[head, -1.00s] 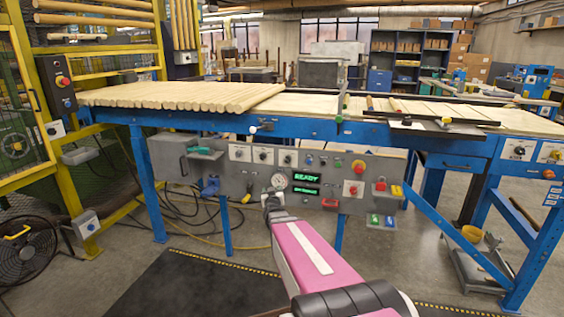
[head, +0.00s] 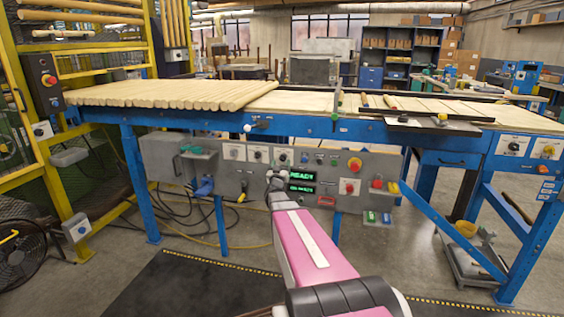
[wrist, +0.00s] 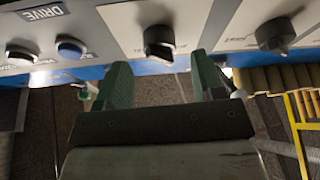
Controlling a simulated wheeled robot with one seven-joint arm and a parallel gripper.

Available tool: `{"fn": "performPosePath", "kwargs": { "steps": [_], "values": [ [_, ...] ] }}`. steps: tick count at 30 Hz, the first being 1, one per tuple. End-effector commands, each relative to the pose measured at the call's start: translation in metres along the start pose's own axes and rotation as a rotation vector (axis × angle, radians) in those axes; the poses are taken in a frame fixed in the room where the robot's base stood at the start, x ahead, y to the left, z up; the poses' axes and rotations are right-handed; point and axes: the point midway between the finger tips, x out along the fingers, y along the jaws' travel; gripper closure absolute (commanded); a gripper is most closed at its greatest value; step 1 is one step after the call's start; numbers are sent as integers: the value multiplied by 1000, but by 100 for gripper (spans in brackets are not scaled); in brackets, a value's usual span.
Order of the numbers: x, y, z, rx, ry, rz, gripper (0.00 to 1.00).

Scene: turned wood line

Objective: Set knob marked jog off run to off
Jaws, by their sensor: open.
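A grey control panel (head: 165,160) hangs under the blue table and carries several knobs. In the wrist view, which looks upside down, a black knob (wrist: 158,40) on a white plate lies just beyond my gripper's fingertips (wrist: 162,72). A second black knob (wrist: 275,35) on a white plate is to its right. A smaller dark knob (wrist: 20,52) is at the left by the "DRIVE" label. The knob legends are too small to read, so I cannot tell which is marked jog off run. My gripper (head: 278,178) is open, empty and apart from the knobs.
A blue button (wrist: 68,47) sits beside the small knob. Green displays (head: 301,180), a red button (head: 349,187) and a red mushroom button (head: 377,183) are to the right on the panel. Wooden rods (head: 170,93) lie on the table above. A fan (head: 20,258) stands at left.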

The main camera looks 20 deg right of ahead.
Motion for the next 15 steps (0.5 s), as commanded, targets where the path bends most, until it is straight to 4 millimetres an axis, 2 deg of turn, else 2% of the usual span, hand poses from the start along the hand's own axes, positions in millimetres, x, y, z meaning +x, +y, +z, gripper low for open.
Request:
{"fn": "performPosePath", "kwargs": {
  "steps": [1, 6, 15],
  "values": [
    [10, -1, 1, 0, 1, 1, 37],
    [24, -1, 0, 0, 0, -1, 37],
    [29, 0, 0, 0, -1, -1, 37]
  ]
}}
